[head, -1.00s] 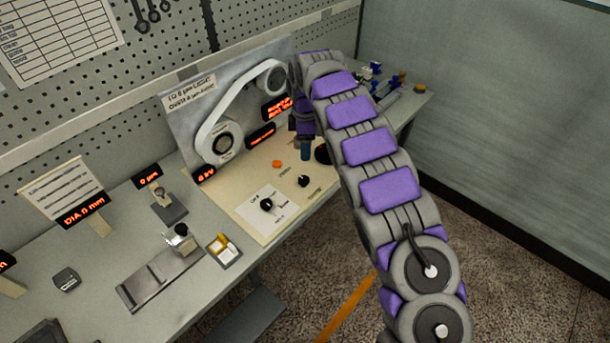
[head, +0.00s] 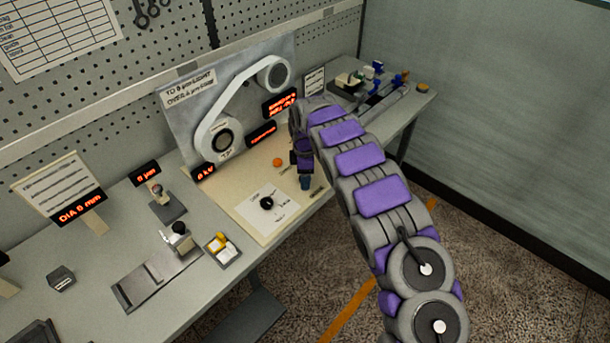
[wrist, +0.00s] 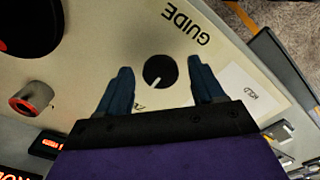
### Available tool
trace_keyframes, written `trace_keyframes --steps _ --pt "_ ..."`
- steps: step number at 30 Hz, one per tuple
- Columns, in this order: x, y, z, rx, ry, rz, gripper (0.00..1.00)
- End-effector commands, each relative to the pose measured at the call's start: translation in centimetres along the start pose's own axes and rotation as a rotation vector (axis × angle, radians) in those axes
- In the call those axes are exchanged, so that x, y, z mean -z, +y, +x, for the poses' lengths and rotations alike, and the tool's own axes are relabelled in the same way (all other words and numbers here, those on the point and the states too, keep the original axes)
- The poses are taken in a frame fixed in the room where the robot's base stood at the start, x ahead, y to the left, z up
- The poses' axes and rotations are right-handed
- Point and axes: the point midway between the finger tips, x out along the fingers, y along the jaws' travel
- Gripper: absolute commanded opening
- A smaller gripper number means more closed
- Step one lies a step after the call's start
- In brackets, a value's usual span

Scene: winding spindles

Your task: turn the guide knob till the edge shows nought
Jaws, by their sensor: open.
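The guide knob (wrist: 159,72) is small, round and black with a white pointer line. It sits on the cream panel beside the printed word GUIDE in the wrist view. My gripper (wrist: 159,66) is open, with one blue finger on each side of the knob and a gap visible on both sides. In the head view my gripper (head: 305,184) points down over the panel and hides this knob. The lit red display (head: 279,103) on the upright board is too blurred to read surely.
Another black knob (head: 266,203) sits on a white card on the cream panel (head: 240,212). An orange button (head: 277,162) lies behind my gripper. A red-rimmed part (wrist: 32,98) is at the left in the wrist view. The bench holds a yellow-and-white block (head: 222,248) further left.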

Motion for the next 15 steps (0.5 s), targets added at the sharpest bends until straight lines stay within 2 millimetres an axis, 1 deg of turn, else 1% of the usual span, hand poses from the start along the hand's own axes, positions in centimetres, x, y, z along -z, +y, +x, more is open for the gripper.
trace_keyframes --steps 5,6,15 --pt "0.05 0.02 -0.02 -0.001 0.0 0.0 0.67" --pt "0.04 0.02 -0.03 -0.001 0.0 -0.001 0.65" --pt "-0.05 0.02 -0.05 -0.001 0.0 0.0 0.37"
